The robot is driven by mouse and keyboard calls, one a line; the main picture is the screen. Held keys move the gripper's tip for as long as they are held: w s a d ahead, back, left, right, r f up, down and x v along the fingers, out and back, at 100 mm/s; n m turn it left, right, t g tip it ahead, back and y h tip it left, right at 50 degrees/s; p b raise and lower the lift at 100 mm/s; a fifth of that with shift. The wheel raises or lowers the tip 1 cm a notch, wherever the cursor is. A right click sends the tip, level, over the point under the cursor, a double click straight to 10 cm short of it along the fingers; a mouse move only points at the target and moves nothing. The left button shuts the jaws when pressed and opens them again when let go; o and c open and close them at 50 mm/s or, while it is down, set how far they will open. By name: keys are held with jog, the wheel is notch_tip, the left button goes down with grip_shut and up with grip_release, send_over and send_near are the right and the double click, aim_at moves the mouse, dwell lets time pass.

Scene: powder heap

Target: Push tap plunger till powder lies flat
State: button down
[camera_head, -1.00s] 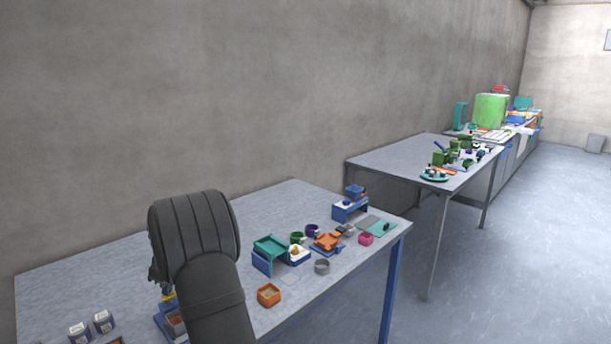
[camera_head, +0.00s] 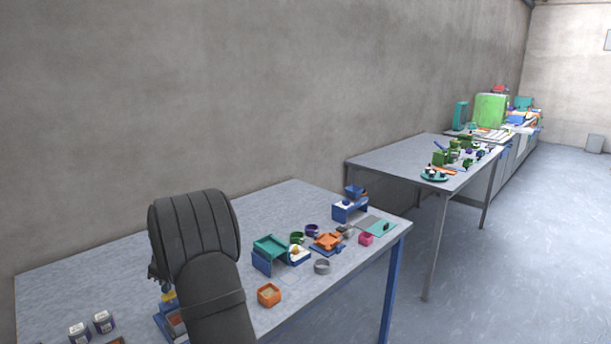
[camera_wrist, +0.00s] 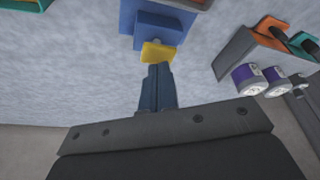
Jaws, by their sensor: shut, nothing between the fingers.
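The tap plunger, a yellow block (camera_wrist: 158,53) on a blue housing (camera_wrist: 158,28), is at the top middle of the wrist view. My gripper (camera_wrist: 157,72) is shut and empty. Its fingertips are right at the yellow block's near face; I cannot tell whether they touch. In the head view the yellow block (camera_head: 168,296) and the blue-framed device (camera_head: 163,325) show at the left of my arm, partly hidden by it. The powder surface is too small and hidden to judge.
Two white-labelled jars (camera_head: 104,322) stand on the grey table (camera_head: 90,270); purple-lidded jars (camera_wrist: 246,78) show right of my gripper beside a grey rack (camera_wrist: 236,56). An orange box (camera_head: 268,295) and a teal stand (camera_head: 270,247) are further right. The table's back left is clear.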

jog(key=shift+f, duration=1.05)
jog(key=shift+r, duration=1.35)
jog(key=shift+f, duration=0.15)
